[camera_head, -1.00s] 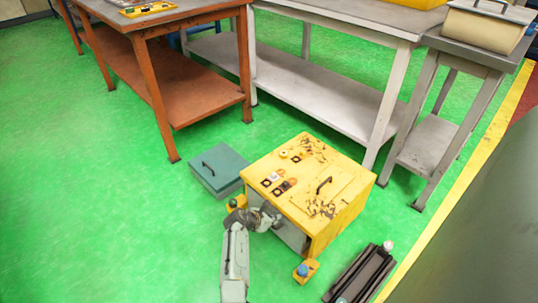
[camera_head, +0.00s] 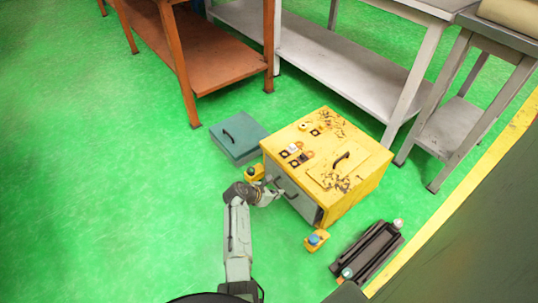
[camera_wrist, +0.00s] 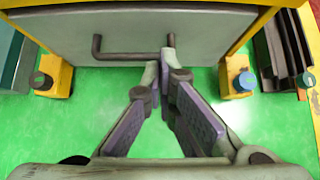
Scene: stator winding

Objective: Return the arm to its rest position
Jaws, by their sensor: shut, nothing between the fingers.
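My gripper (camera_head: 274,193) is at the grey front panel of the yellow cabinet (camera_head: 352,178). In the wrist view its two fingers (camera_wrist: 167,72) come together at the tips, shut and empty. The dark bent handle (camera_wrist: 125,56) on the grey panel (camera_wrist: 70,30) lies just beyond the fingertips. One handle end is right behind the tips; I cannot tell whether they touch. My arm reaches forward from the bottom of the head view.
A teal box (camera_head: 240,137) sits left of the cabinet. Small yellow button boxes (camera_head: 316,240) stand by its front corners. A dark tray-like unit (camera_head: 368,250) lies at right. An orange table (camera_head: 200,60) and grey benches (camera_head: 340,60) stand behind. Green floor at left is clear.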

